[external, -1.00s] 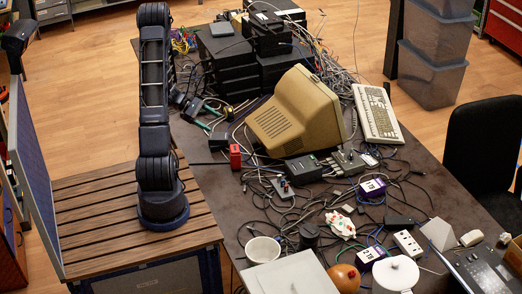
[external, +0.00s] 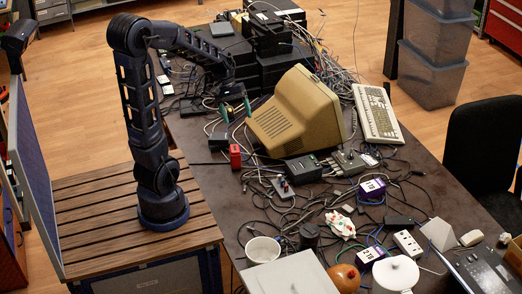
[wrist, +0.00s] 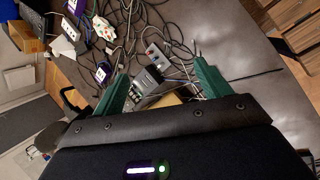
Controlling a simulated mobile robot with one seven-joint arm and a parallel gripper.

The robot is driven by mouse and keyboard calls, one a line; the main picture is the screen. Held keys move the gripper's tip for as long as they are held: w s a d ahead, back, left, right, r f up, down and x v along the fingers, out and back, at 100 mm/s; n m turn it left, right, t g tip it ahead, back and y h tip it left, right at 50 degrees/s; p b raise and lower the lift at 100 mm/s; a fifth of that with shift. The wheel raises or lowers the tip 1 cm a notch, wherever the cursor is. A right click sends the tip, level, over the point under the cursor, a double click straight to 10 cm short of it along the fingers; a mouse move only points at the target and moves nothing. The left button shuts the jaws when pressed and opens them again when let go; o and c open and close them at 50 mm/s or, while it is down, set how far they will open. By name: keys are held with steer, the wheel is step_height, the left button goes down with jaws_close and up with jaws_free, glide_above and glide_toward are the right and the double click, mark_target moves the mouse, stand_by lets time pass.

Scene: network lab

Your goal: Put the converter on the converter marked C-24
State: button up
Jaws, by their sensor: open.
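Two small purple boxes with white labelled tops, which look like the converters, lie among cables on the table. One converter (external: 373,186) is right of the middle, and the other (external: 369,255) is nearer the front. Both also show at the upper left of the wrist view, one (wrist: 69,29) farther up and one (wrist: 103,72) lower. Their markings are too small to read surely, so I cannot tell which is C-24. My gripper (external: 237,110) is open and empty, its green fingers above the table just left of the beige monitor. Its fingers also frame the wrist view (wrist: 160,68).
The beige monitor (external: 296,112) stands close right of my gripper. Stacked black boxes (external: 284,66) stand behind it. A dark adapter (external: 303,168), a red block (external: 235,156) and tangled cables crowd the middle.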

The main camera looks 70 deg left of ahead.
steer(key=s+d+r+m+t+y, duration=0.3)
steer(key=s+d+r+m+y, duration=0.2)
steer(key=s+d+r+m, duration=0.5)
steer(key=shift+s+d+m, duration=0.35)
steer(key=shift+d+m, duration=0.15)
steer(key=shift+d, duration=0.55)
